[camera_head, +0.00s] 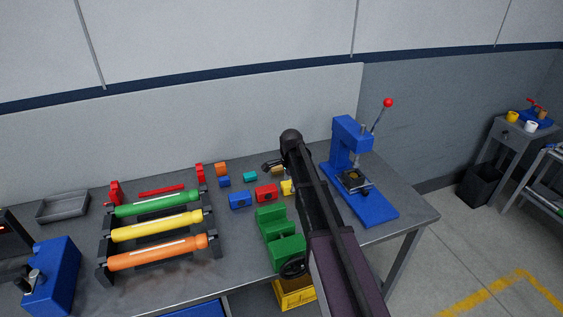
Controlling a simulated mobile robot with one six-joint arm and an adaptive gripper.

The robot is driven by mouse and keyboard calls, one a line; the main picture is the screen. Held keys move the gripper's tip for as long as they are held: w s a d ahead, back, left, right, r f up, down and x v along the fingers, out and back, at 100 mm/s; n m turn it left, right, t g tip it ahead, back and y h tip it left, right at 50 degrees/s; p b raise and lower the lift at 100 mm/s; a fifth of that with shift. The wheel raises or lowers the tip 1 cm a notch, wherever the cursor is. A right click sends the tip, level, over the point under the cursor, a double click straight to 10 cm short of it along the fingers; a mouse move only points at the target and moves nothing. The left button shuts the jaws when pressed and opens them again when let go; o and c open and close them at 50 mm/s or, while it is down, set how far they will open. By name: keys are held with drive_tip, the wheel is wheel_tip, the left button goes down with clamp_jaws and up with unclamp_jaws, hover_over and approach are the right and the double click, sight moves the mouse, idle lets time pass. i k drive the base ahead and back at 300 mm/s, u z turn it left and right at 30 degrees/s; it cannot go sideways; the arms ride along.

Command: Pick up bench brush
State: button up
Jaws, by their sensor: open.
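No bench brush can be clearly made out. A small tan piece (278,171) shows on the workbench (233,272), partly hidden by my arm; I cannot tell if it is part of the brush. My gripper (268,166) is open over the back middle of the bench, close to the tan piece. Whether it touches anything is too small to tell. My dark arm reaches in from the lower right and hides part of the bench.
A rack holds green (157,204), yellow (157,227) and orange (157,253) cylinders at left. Several small coloured blocks, including a red one (266,194), lie left of my arm near a green stepped block (280,240). A blue press (350,150) stands at right.

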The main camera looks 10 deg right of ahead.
sight(279, 169)
drive_tip(key=i, duration=0.9)
drive_tip(key=u, duration=0.05)
